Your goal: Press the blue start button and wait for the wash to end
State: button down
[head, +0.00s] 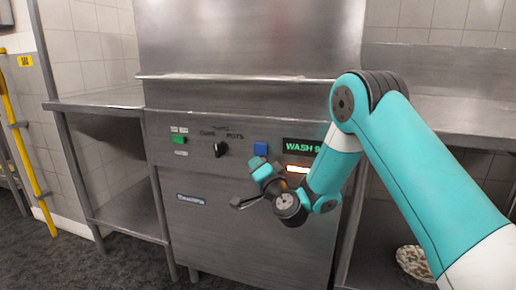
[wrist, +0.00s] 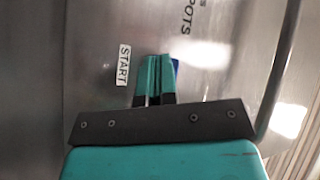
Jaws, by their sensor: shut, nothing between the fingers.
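The steel dishwasher (head: 240,225) stands ahead with its hood down. The square blue start button (head: 260,148) is on its front panel, left of a display (head: 300,146) with green text reading "WASH 9"; my arm covers the rest. My gripper (head: 257,163) is shut and empty, its tip just below the blue button in the head view. In the wrist view the closed teal fingers (wrist: 154,80) cover most of the blue button (wrist: 176,70), beside the START label (wrist: 124,65). I cannot tell whether they touch it.
A green button (head: 179,139) and a black knob (head: 220,150) are further left on the panel. Steel counters flank the machine, the left one (head: 100,99) bare. A yellow pole (head: 25,150) stands far left.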

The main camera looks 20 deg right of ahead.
jog(key=s+a+r, duration=0.1)
jog(key=s+a+r+p, duration=0.1)
jog(key=s+a, duration=0.1)
jog(key=shift+s+r, duration=0.1)
jog(key=shift+s, duration=0.1)
dwell(0.5)
